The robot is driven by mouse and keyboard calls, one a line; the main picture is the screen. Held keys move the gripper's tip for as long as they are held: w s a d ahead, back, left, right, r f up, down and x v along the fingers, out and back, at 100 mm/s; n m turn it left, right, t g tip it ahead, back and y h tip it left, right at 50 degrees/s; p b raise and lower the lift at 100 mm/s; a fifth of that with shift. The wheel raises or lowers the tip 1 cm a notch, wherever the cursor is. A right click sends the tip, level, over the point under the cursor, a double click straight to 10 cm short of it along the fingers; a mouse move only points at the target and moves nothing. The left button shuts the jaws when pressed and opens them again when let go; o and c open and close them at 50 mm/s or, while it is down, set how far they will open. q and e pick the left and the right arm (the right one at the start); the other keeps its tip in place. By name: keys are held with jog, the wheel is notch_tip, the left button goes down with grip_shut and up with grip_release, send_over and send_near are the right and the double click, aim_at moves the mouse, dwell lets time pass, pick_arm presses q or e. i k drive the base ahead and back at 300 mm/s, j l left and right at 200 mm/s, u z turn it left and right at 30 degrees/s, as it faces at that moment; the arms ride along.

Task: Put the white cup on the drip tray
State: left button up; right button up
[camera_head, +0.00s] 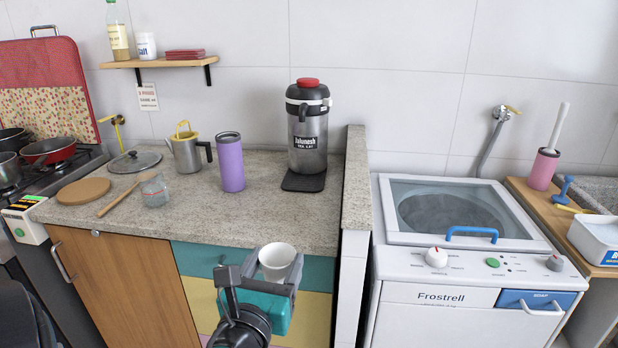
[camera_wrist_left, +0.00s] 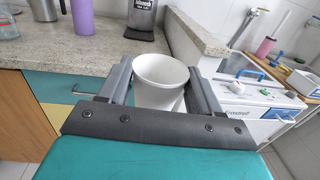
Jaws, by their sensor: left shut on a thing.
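The white cup (camera_head: 277,259) is upright between the fingers of my left gripper (camera_head: 272,271), which is shut on it. It is held in front of the counter's front edge, by the teal drawer. In the left wrist view the cup (camera_wrist_left: 160,80) sits between the two grey fingers (camera_wrist_left: 160,92), its open top showing. The drip tray (camera_head: 303,182) is the dark flat plate at the foot of the steel drink dispenser (camera_head: 307,130) on the counter. The tray's bare front part shows, and its back is under the dispenser. My right gripper is not in view.
A purple tumbler (camera_head: 230,163) stands left of the dispenser. A glass (camera_head: 154,191), a wooden spoon (camera_head: 121,199) and a kettle (camera_head: 186,152) are farther left. A raised stone ledge (camera_head: 356,185) bounds the counter on the right. The counter (camera_head: 270,220) before the tray is clear.

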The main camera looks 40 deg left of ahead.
aim_at(303, 183)
jog(key=i+j, duration=0.65)
jog(key=i, duration=0.15)
